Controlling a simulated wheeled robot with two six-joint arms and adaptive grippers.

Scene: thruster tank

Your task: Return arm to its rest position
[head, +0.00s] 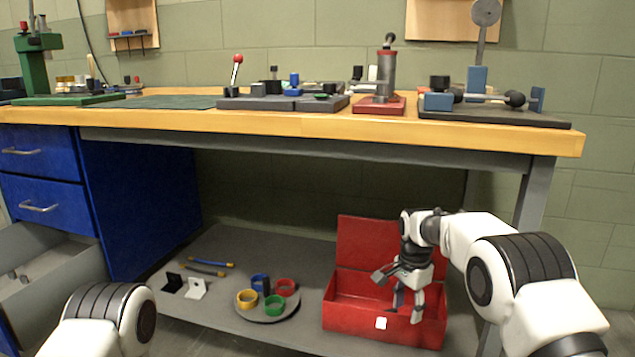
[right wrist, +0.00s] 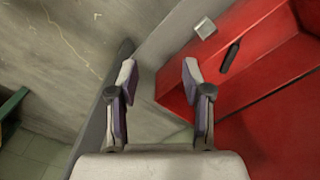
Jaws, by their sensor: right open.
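My right arm (head: 470,240) reaches in from the right in the head view. Its gripper (head: 397,290) is in front of and over the open red toolbox (head: 345,297) on the lower shelf. In the right wrist view the gripper (right wrist: 157,90) has its two fingers apart with nothing between them. The red toolbox (right wrist: 285,80) lies to the right of the fingers there. Part of my left arm (head: 105,320) shows at the bottom left of the head view; its gripper is out of view.
The wooden workbench top (head: 290,123) spans above the lower shelf (head: 230,245). A round tray (head: 265,318) with coloured rings stands left of the toolbox. A table leg (head: 533,195) is beside my right arm. A grey drawer (head: 50,275) is open at the left.

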